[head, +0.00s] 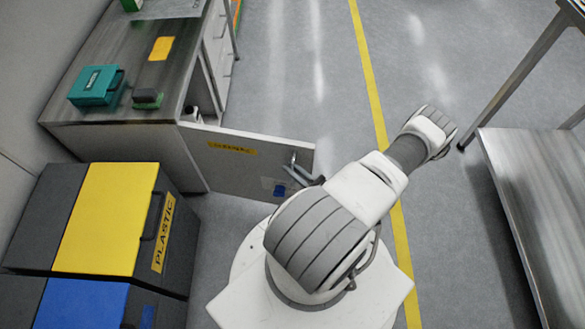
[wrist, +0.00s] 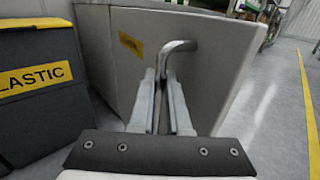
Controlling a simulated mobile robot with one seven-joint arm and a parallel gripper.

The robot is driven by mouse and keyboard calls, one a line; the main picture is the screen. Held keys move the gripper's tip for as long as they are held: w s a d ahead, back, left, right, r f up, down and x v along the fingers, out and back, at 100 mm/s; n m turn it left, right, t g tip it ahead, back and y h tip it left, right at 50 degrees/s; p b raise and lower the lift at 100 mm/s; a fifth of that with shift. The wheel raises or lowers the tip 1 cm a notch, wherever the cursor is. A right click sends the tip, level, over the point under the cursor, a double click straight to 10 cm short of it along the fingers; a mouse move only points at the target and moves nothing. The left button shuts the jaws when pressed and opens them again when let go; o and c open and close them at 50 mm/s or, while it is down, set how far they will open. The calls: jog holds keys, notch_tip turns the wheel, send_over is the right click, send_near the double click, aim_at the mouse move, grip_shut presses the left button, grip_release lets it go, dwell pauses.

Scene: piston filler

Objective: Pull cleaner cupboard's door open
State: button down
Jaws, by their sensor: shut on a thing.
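The cleaner cupboard's door (head: 235,165) is a grey panel with a yellow label. It stands swung out from the bench cupboard, with a gap behind its top edge. Its metal bar handle (head: 293,158) is near the free end. My gripper (head: 300,176) is at that handle, partly hidden by my arm. In the wrist view the bent handle (wrist: 178,46) runs down between the two fingers of my gripper (wrist: 163,88), which is shut on it. The door (wrist: 210,65) fills the area behind the fingers.
Dark bins, one with a yellow "PLASTIC" lid (head: 105,218), stand left of the door. The bench top (head: 125,55) holds a teal case (head: 97,86). A metal table (head: 530,195) is at the right. The floor (head: 295,75) beyond the door is clear.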

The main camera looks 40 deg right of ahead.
jog(key=c, duration=0.9)
grip_release()
jog(key=s, duration=0.5)
jog(key=s+p, duration=0.1)
jog(key=s, duration=1.1)
jog(key=shift+s+d, duration=0.25)
